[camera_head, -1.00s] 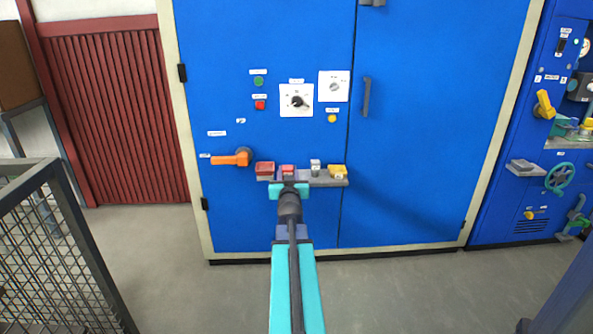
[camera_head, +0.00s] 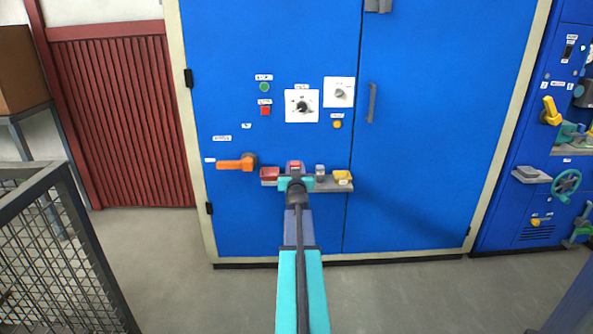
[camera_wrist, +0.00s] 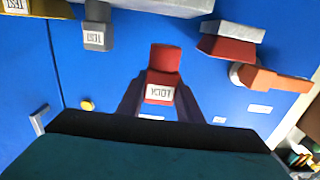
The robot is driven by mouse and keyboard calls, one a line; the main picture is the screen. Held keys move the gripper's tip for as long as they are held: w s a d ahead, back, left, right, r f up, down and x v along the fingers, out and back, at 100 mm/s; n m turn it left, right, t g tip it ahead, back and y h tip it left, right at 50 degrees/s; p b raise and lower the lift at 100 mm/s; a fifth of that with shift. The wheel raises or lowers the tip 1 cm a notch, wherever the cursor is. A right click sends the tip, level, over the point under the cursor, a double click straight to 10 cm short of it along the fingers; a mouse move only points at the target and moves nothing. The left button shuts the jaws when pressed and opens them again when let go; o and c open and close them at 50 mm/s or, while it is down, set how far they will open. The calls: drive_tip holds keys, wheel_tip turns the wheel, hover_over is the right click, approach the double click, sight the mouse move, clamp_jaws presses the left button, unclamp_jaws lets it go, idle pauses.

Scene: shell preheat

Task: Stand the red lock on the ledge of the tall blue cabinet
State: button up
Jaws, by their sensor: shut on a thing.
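The tall blue cabinet (camera_head: 420,150) stands ahead, with a narrow grey ledge (camera_head: 330,188) on its left door. My gripper (camera_head: 296,183) is in front of the ledge and shut on the red lock (camera_head: 294,165). In the wrist view the lock (camera_wrist: 163,62) sits between the dark fingers, its white label facing the camera. The ledge (camera_wrist: 175,6) shows there at the top edge, with a visible gap between it and the lock. My gripper hides part of the ledge in the head view.
On the ledge are a red tray-like piece (camera_head: 269,174) at left, a small grey lock (camera_head: 320,172) and a yellow piece (camera_head: 343,177) at right. An orange handle (camera_head: 236,163) juts out left of the ledge. A mesh cage (camera_head: 45,240) stands at left.

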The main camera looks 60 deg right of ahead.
sight(296, 161)
drive_tip(key=shift+s+f+x, duration=0.1)
drive_tip(key=shift+f+x, duration=0.05)
drive_tip(key=shift+x, duration=1.2)
drive_tip(key=shift+s+f+x, duration=0.1)
drive_tip(key=shift+x, duration=1.3)
drive_tip(key=shift+d, duration=0.15)
drive_tip(key=shift+f+b, duration=1.2)
drive_tip(key=shift+f, duration=0.55)
drive_tip(key=shift+f, duration=0.15)
drive_tip(key=o, duration=1.1)
drive_tip(key=shift+c, duration=0.2)
drive_tip(key=shift+s, duration=0.15)
drive_tip(key=p+v, duration=0.1)
drive_tip(key=v, duration=1.1)
